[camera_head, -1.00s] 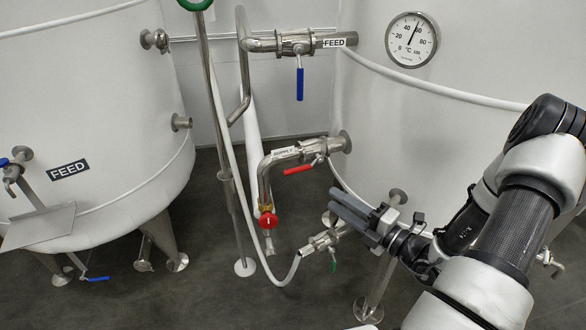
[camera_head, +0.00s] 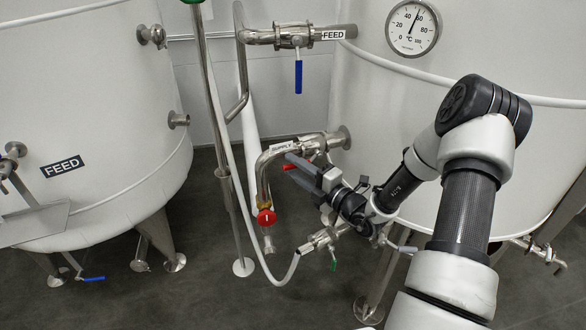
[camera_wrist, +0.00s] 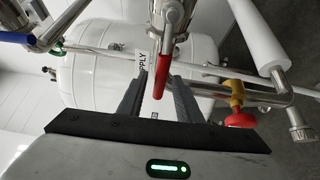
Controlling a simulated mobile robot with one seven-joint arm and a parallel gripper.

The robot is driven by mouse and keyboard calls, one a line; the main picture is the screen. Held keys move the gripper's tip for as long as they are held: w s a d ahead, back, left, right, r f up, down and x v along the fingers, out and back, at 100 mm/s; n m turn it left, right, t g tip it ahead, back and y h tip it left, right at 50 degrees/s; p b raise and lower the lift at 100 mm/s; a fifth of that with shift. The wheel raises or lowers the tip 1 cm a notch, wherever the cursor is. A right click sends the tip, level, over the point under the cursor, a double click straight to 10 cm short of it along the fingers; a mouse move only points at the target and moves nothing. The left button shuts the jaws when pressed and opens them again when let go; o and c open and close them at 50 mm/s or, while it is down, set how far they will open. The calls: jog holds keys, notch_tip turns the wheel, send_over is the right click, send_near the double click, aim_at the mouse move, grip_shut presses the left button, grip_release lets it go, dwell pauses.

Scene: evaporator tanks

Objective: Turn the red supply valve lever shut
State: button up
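The red supply valve lever (camera_head: 311,162) sits on the steel pipe labelled SUPPLY, low on the right tank. In the head view my gripper (camera_head: 291,165) covers most of it. In the wrist view the red lever (camera_wrist: 161,78) points toward me, with its free end in line with the gap between the two dark fingers of my gripper (camera_wrist: 159,95). The fingers are apart, one on each side of the lever in the picture. I cannot tell whether either touches it. The SUPPLY label (camera_wrist: 142,70) is partly covered by the left finger.
A green-handled valve (camera_head: 327,241) with a hose is below my gripper. The blue FEED valve lever (camera_head: 298,77) hangs above. A vertical steel pole (camera_head: 222,150) stands to the left.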

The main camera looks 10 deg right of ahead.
jog(key=shift+w+a, duration=0.25)
jog(key=shift+w, duration=0.15)
jog(key=shift+c, duration=0.5)
grip_shut()
jog(key=shift+d+f, duration=0.1)
